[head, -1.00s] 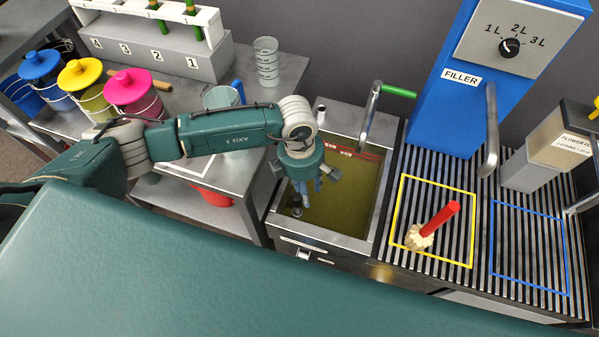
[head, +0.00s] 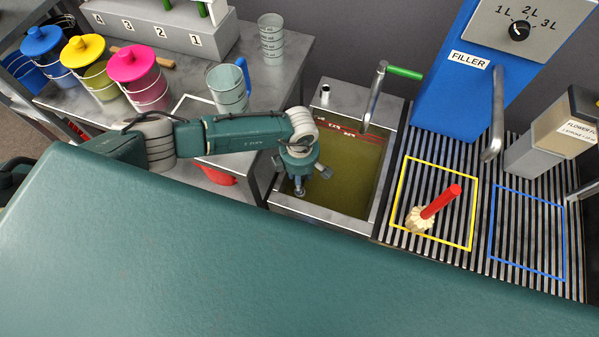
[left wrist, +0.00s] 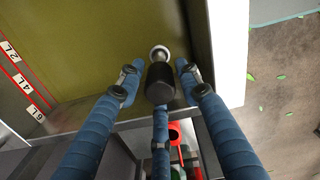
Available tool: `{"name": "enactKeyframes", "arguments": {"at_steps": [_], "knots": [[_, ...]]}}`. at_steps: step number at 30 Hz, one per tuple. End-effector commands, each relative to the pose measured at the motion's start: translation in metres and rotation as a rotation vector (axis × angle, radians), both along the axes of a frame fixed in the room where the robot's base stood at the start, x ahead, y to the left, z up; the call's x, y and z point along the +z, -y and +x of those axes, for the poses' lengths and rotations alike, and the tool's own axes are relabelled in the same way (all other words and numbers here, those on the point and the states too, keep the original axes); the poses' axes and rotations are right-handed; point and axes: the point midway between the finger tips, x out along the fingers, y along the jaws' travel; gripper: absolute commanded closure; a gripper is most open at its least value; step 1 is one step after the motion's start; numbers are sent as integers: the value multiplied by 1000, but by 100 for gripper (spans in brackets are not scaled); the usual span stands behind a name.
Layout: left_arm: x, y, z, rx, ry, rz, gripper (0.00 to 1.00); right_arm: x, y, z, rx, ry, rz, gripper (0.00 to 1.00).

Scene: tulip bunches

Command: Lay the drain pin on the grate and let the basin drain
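The drain pin (left wrist: 160,84) shows in the left wrist view as a black knob above a pale metal ring at the basin's edge. My left gripper (left wrist: 158,84) has its blue fingers spread around the knob, with gaps visible on both sides. In the head view my left gripper (head: 299,188) points down into the basin's near left corner and hides the pin. The basin (head: 314,211) holds murky olive liquid (head: 345,180). The slatted grate (head: 480,225) lies right of the basin. My right gripper is not in view.
A green-handled tap (head: 380,90) overhangs the basin. The blue filler (head: 455,90) stands behind. A clear jug (head: 228,92) and lidded buckets (head: 140,78) stand left.

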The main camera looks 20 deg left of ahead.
Motion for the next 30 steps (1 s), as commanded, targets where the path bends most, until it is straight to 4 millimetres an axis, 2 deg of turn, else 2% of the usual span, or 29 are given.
{"name": "enactKeyframes", "arguments": {"at_steps": [8, 13, 30], "knots": [[-1, 0, 0, -1, 0, -1, 65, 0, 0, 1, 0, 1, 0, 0], [-1, 0, 0, 0, 0, -1, 99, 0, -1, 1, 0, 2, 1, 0], [5, 0, 0, 0, 0, -1, 100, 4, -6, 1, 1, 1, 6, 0]]}}
